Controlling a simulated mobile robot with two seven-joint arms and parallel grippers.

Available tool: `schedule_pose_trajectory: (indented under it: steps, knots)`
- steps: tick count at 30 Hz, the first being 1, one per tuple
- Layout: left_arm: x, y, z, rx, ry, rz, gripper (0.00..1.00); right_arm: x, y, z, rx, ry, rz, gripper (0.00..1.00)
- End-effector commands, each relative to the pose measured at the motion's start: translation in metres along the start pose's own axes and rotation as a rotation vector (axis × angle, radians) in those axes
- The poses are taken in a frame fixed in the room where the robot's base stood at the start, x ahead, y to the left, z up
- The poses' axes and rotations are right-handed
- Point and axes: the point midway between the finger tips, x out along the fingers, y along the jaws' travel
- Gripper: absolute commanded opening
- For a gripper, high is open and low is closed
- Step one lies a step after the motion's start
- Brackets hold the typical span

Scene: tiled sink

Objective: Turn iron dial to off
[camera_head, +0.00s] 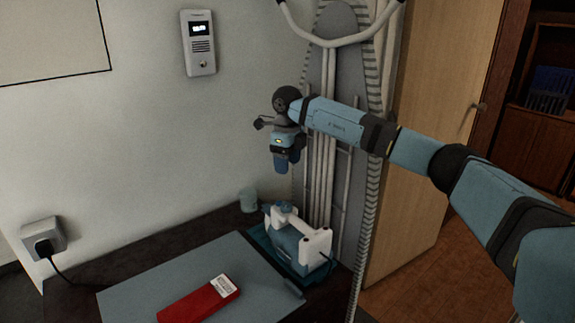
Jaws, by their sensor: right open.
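A blue and white iron (290,240) sits on a dark teal tray (258,238) at the back right of the dark table. Its dial is too small to make out, so I cannot tell its setting. My right gripper (281,162) hangs above the iron with its fingers pointing down, clear of it. The gripper is open, and I see nothing held in it. My left gripper is not in view.
A tall ironing board (336,65) leans upright behind the iron, close to my right arm. A pale cup-like thing (248,200) stands left of the iron. A red box (198,300) lies on a grey mat (160,282). A plugged-in wall socket (43,238) is at left.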

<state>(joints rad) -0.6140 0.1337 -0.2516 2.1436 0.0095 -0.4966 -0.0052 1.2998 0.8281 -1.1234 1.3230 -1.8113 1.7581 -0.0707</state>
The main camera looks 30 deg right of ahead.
Motion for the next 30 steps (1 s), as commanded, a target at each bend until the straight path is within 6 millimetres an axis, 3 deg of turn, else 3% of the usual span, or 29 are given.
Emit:
schedule_pose_trajectory:
  steps: [5, 9, 15, 23, 30]
  knots:
    - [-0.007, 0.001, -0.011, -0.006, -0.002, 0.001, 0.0, -0.005, 0.001, 0.0, 0.18, 0.001, 0.0, 0.62]
    - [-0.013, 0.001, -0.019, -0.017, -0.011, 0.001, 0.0, -0.005, 0.001, 0.001, 0.482, 0.003, 0.0, 0.62]
    - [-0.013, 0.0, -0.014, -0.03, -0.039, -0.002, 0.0, -0.003, 0.002, 0.001, 0.815, 0.002, -0.001, 0.62]
    - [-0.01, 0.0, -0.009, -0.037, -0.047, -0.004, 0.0, 0.017, 0.003, 0.001, 0.901, 0.004, -0.001, 0.62]
    - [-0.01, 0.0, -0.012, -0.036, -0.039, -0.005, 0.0, 0.065, 0.003, 0.0, 0.9, 0.005, 0.0, 0.62]
